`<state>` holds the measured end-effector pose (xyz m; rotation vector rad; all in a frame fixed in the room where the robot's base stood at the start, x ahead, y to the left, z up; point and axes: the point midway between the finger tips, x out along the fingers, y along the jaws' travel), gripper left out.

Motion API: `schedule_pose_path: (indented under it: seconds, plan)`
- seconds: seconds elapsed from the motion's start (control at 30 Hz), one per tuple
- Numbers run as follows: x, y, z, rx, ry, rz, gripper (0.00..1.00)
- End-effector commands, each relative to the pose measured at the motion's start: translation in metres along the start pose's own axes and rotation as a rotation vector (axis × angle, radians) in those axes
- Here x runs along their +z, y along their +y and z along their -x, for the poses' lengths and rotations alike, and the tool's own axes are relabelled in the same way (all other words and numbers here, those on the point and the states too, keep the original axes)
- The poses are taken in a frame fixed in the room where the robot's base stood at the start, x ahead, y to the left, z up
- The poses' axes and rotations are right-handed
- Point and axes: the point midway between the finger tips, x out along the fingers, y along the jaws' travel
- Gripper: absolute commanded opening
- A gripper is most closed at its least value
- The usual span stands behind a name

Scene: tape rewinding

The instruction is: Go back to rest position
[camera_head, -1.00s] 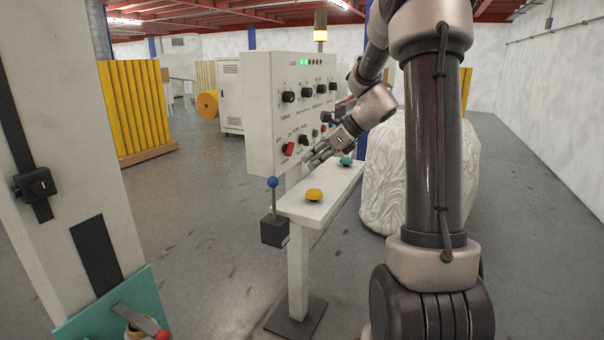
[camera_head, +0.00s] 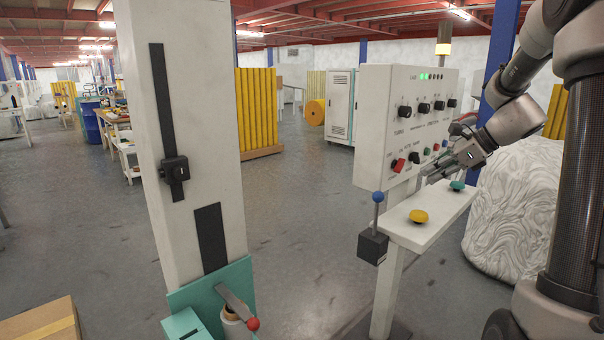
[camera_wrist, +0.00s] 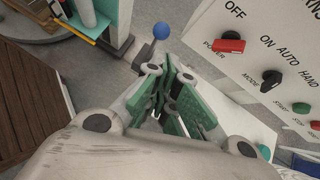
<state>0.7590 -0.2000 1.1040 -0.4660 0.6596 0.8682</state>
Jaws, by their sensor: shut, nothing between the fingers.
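My gripper (camera_head: 434,175) is in front of the lower part of the white control panel (camera_head: 375,120), just above the small white shelf (camera_head: 400,234). In the wrist view my gripper (camera_wrist: 178,72) is shut and empty, with its green-padded fingers together. The panel carries black knobs, a red switch (camera_head: 398,165) and small coloured buttons, and its green lamps are lit. The red power switch (camera_wrist: 229,46) shows close to the right of my fingers in the wrist view. A yellow button (camera_head: 418,216) and a teal button (camera_head: 457,185) sit on the shelf.
A blue-knobbed lever (camera_head: 378,197) stands on a black box beside the shelf. A white column (camera_head: 195,110) with a teal base and red-knobbed handle (camera_head: 253,324) is at left. A wrapped white bale (camera_head: 515,205) stands behind my arm. Open floor lies between column and panel.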

Motion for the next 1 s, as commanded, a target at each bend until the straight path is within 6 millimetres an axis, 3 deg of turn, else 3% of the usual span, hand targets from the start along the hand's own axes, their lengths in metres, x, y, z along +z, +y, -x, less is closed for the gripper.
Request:
schedule_pose_path:
  seconds: [0.17, 0.33, 0.7, 0.8, 1.0]
  plan:
    - [-0.045, 0.028, 0.000, 0.087, 0.115, 0.331, 0.00]
    - [-0.072, 0.087, 0.026, 0.239, 0.241, 0.776, 0.00]
    - [-0.085, 0.217, 0.100, 0.603, 0.435, 1.763, 0.00]
    - [-0.085, 0.242, 0.114, 0.639, 0.491, 1.939, 0.00]
    - [-0.070, 0.268, 0.125, 0.567, 0.542, 2.108, 0.00]
